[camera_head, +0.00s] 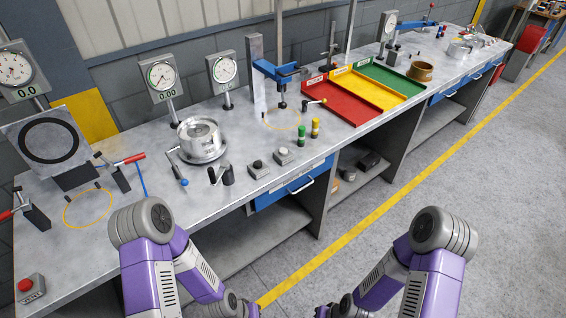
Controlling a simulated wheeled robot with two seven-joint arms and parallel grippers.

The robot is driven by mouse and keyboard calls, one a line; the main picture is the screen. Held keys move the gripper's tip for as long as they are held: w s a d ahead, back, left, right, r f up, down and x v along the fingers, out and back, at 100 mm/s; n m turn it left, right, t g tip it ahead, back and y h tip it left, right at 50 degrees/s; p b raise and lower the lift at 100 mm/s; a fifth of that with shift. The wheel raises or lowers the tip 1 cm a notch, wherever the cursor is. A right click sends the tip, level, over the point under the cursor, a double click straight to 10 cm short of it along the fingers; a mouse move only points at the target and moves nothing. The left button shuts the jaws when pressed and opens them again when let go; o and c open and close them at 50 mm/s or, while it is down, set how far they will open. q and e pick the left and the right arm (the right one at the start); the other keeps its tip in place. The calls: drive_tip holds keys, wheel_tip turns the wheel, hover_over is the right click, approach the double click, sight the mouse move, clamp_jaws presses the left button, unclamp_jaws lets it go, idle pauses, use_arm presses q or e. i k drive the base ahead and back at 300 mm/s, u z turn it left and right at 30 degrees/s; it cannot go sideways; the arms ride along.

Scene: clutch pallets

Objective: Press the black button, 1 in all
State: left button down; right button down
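A small grey box with a black button (258,164) on top stands near the front edge of the workbench, left of the blue drawer. A similar small box with a paler, grey-looking button (283,151) stands just to its right. A grey box with a red button (31,285) is at the bench's near left corner. My two purple arms are bent in front of the bench, their wrists low at the bottom edge of the picture. My left and right grippers are out of the picture, so what they hold is hidden.
On the workbench (110,240), a round metal part (201,138) and a black-handled lever (222,174) stand left of the black button. Green and yellow capped pieces (302,139) stand right of the buttons. Red, yellow and green trays (344,102) lie farther right. Floor before the bench is clear.

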sight(257, 164)
drive_tip(key=z, duration=1.5)
drive_tip(key=i, duration=1.15)
drive_tip(key=u, duration=1.75)
